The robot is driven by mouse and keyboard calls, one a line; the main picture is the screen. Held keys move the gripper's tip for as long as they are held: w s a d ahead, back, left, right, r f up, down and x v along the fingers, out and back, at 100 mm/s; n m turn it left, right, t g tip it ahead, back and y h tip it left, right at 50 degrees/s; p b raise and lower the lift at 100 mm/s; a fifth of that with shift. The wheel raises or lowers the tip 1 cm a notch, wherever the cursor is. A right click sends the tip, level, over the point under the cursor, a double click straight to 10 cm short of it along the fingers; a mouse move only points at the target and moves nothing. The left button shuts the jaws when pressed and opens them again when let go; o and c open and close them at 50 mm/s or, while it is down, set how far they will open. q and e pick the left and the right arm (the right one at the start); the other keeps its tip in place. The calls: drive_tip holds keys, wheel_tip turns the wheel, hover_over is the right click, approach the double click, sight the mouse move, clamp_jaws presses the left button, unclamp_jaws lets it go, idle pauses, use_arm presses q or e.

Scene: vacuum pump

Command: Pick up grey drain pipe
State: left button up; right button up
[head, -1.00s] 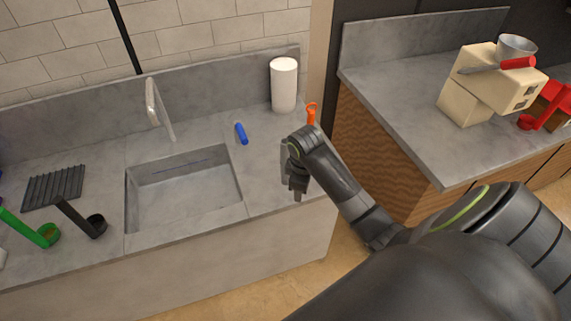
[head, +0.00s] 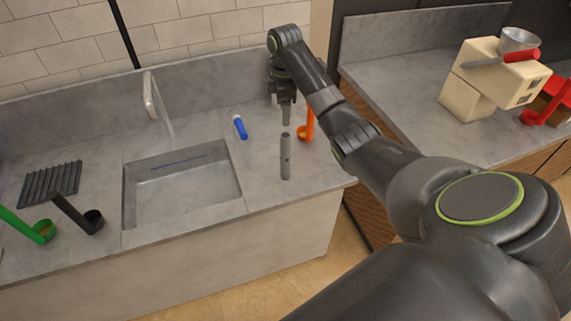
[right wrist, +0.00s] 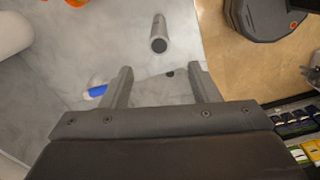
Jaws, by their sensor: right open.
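The grey drain pipe (head: 286,158) is a slim grey tube on the counter to the right of the sink, near its front edge. It looks upright. In the right wrist view the pipe (right wrist: 158,33) shows beyond the fingertips, with its dark round end towards the camera. My right gripper (head: 286,114) points down just behind the pipe in the head view. In the right wrist view the right gripper (right wrist: 162,82) has its fingers wide apart with nothing between them. My left gripper is not in view.
An orange ladle (head: 307,124) stands close to the right of the gripper. A blue cylinder (head: 240,127) lies between the gripper and the sink (head: 183,187). A black ladle (head: 77,214), green ladle (head: 25,226) and dark rack (head: 50,183) are at the left.

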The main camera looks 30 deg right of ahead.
sight(284, 135)
wheel_tip(284, 135, down, 10)
drive_tip(key=b, duration=0.7)
drive_tip(key=shift+r, duration=0.2)
drive_tip(key=shift+f, duration=0.55)
drive_tip(key=shift+f+p, duration=0.7)
drive_tip(key=shift+f, duration=1.7)
clamp_jaws()
